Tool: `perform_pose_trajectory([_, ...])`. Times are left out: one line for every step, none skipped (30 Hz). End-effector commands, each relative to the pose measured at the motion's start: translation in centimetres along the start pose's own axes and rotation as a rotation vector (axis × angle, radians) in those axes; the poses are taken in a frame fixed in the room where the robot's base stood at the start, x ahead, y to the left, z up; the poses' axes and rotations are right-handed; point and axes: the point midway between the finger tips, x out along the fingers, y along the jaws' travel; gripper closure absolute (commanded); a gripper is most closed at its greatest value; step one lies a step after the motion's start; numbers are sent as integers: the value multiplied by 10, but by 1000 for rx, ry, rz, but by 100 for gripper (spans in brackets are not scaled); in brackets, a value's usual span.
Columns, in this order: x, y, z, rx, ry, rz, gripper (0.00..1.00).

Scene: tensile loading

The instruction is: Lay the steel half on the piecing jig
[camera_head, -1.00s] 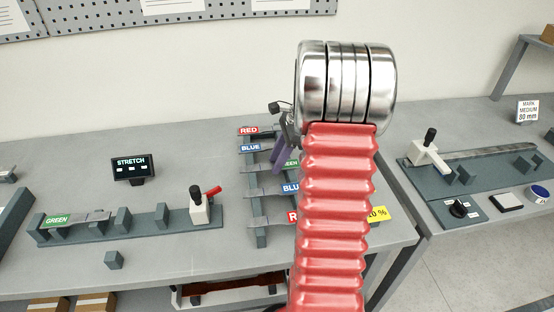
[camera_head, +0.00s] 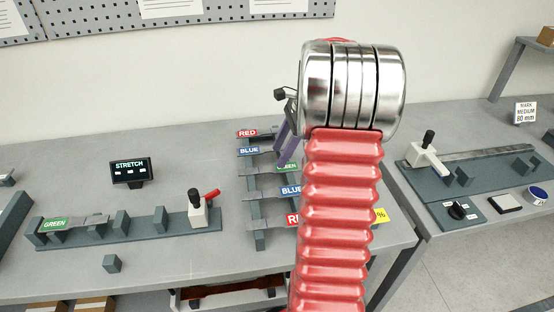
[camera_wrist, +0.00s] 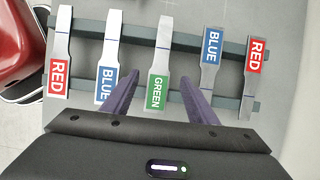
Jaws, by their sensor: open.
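Several steel strips with coloured labels lie across a dark rack (camera_head: 256,214). In the wrist view, a green-labelled strip (camera_wrist: 158,60) lies between the fingers of my gripper (camera_wrist: 158,78). My gripper is open and holds nothing. In the head view its purple fingers (camera_head: 286,144) are over the rack, partly hidden by my arm. Another green-labelled steel piece (camera_head: 85,221) lies at the left end of a long dark fixture (camera_head: 140,226) with posts and a red-handled clamp. I cannot tell for certain which fixture is the piecing jig.
A STRETCH display (camera_head: 130,173) stands behind the left fixture. A small dark block (camera_head: 111,264) sits in front of it. On the right table a second fixture (camera_head: 430,182) has a lever and a long strip. Blue-labelled strips (camera_wrist: 108,75) and red-labelled strips (camera_wrist: 58,70) flank the green one.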

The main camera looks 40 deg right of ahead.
Motion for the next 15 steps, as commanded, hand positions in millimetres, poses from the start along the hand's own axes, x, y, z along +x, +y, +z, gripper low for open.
perform_pose_trajectory([-10,-1,0,0,1,-4,47])
perform_pose_trajectory([-15,0,0,0,1,-3,47])
perform_pose_trajectory([-22,-1,0,1,1,-3,47])
perform_pose_trajectory([-27,-1,-1,1,1,-4,47])
perform_pose_trajectory([-33,-1,-1,1,1,-4,47])
perform_pose_trajectory([-39,0,-1,2,1,-3,47])
perform_pose_trajectory([-44,0,0,1,1,-3,47])
perform_pose_trajectory([-49,-1,0,1,1,-4,47])
perform_pose_trajectory([-54,0,0,1,1,-2,47])
perform_pose_trajectory([-58,0,0,1,1,-2,47])
perform_pose_trajectory([-61,-1,0,1,1,-3,47])
perform_pose_trajectory([-65,0,0,1,1,-2,47])
perform_pose_trajectory([-67,0,-1,2,1,-1,47])
perform_pose_trajectory([-69,0,-1,2,1,0,47])
perform_pose_trajectory([-70,0,-1,2,1,0,47])
